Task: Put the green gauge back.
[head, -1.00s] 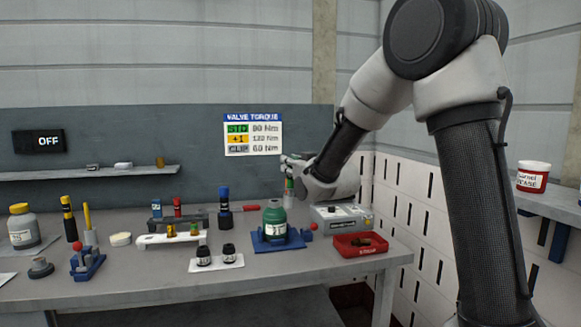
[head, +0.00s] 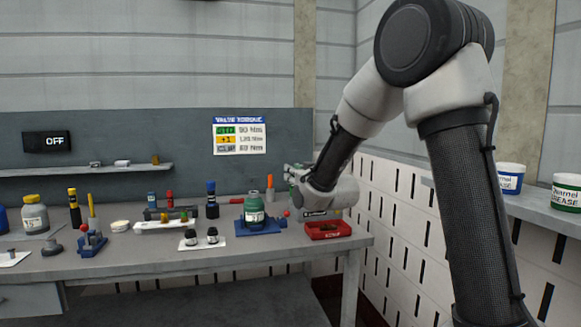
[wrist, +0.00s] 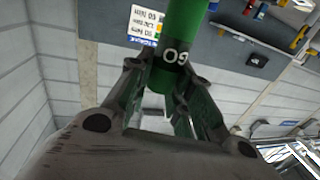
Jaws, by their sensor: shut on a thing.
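The green gauge (wrist: 183,30) fills the top middle of the wrist view. It is a green cylinder with a black band lettered "GO". My gripper (wrist: 165,95) is shut on it, with a finger on each side. In the head view my gripper (head: 291,173) is above the back right of the bench, and the gauge is mostly hidden there. A white rack (head: 150,226) with small coloured pieces and a dark grey holder with blue and red pieces stand left of centre on the bench (head: 120,262). I cannot tell which is the gauge's place.
A green-and-grey cylinder (head: 254,206) sits in a blue fixture. A red tray (head: 328,231) lies at the bench's right end. Two dark jars stand on a white mat in front. Tubs, one of them blue-labelled (head: 510,180), stand on the right shelf.

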